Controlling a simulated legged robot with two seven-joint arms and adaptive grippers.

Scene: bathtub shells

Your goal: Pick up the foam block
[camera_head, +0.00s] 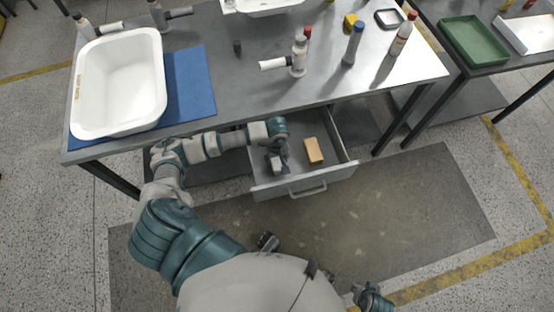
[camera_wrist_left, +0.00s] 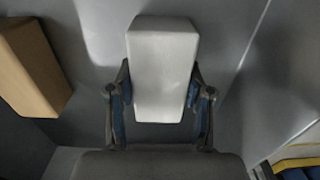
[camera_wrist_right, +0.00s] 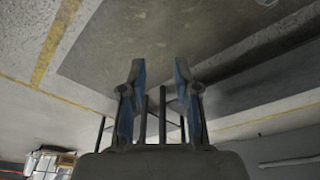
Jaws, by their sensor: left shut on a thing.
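A pale block (camera_wrist_left: 162,70), which looks like the foam block, stands between the fingers of my left gripper (camera_wrist_left: 160,100), inside the open drawer (camera_head: 335,173). In the left wrist view both blue finger pads press against its sides, so the gripper is shut on it. In the head view my left gripper (camera_head: 279,163) reaches down into the drawer and partly hides the block. A tan block (camera_head: 313,151) lies just to the right in the drawer, apart from the gripper; it also shows in the left wrist view (camera_wrist_left: 32,68). My right gripper (camera_wrist_right: 160,80) is open and empty.
The drawer walls and front enclose my left gripper below the grey table (camera_head: 225,75). A white tub (camera_head: 120,85) sits on a blue mat (camera_head: 190,85) at the left. Several bottles, including a blue-capped one (camera_head: 353,45), stand at the right.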

